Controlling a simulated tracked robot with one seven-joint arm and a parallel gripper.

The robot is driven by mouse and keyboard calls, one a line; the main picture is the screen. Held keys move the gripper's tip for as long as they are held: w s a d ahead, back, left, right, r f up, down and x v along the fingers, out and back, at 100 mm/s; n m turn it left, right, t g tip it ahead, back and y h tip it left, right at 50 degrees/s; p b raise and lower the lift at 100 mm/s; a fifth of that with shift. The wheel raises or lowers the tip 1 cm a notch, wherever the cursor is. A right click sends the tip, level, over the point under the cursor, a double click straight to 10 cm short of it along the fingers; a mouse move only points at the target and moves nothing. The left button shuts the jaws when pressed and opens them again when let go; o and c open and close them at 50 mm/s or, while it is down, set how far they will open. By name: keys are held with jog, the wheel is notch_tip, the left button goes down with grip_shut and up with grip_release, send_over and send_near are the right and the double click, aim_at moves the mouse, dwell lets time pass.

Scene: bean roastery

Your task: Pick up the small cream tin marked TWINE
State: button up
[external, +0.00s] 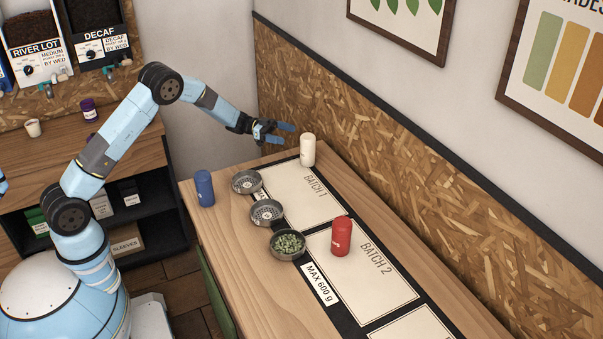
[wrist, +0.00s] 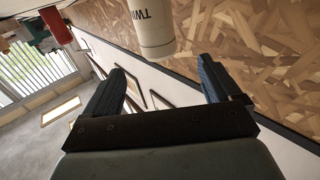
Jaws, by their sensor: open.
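The cream tin (external: 307,150) stands upright on the table near its far corner, by the top end of the BATCH 1 panel. In the wrist view the cream tin (wrist: 152,28) appears at the top, with part of the marking TWINE showing and its upper part cut off by the frame edge. My gripper (external: 283,133) is open and empty, just left of the tin in the external view. In the wrist view my gripper (wrist: 170,85) has its two fingers spread wide, with the tin beyond and between their tips, apart from both.
A blue tin (external: 204,188) stands at the table's left edge. A red tin (external: 342,236) stands on the BATCH 2 panel. Two empty metal dishes (external: 267,212) and a dish of green beans (external: 287,245) line the black strip. The chipboard wall (external: 380,160) runs close behind the cream tin.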

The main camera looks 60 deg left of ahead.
aim_at(312, 141)
jog(key=x, duration=1.2)
jog(key=shift+w+d, duration=0.2)
jog(key=shift+d, duration=0.05)
jog(key=shift+c, duration=0.3)
jog(key=c, duration=1.2)
jog(key=shift+r, duration=0.1)
